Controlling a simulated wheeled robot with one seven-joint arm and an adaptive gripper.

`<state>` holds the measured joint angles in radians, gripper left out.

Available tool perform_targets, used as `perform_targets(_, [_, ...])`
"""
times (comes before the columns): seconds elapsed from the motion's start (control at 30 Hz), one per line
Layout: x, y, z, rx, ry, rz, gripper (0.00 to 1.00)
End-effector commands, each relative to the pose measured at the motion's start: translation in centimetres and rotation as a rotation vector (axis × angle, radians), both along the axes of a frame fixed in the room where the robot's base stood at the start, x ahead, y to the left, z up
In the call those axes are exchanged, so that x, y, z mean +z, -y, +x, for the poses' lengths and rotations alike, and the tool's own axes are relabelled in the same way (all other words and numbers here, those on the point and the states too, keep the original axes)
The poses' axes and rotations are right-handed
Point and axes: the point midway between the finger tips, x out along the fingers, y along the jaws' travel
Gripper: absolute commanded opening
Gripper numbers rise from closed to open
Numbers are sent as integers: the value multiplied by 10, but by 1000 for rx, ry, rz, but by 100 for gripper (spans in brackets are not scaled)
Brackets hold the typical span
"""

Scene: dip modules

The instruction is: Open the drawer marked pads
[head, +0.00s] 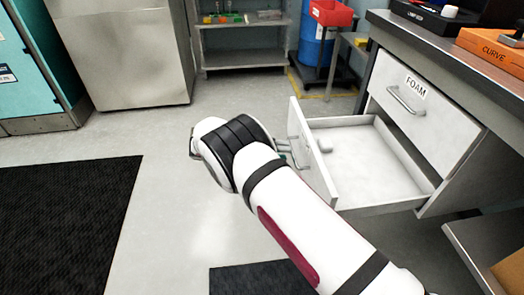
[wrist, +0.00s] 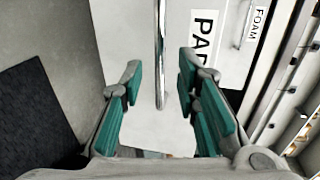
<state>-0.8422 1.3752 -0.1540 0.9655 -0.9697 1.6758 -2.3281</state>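The fingers are open, with a gap on both sides of the bar. In the head view my gripper (head: 284,152) is at the drawer front, mostly hidden behind my wrist.
The closed FOAM drawer (head: 425,115) is above the open one, under a worktop with an orange CURVE box (head: 492,48). A blue barrel (head: 314,42) and a shelf (head: 242,45) stand at the back. Dark mats (head: 65,215) lie on the floor, which is clear left of the drawer.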

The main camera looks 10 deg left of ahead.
Motion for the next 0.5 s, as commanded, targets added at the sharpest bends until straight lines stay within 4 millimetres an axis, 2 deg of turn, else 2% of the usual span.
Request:
perform_targets(0.1, [4,-26,-8,3,1,2,29])
perform_targets(0.23, [9,-47,-16,2,1,1,29])
perform_targets(0.5, [14,-68,-22,0,0,0,29])
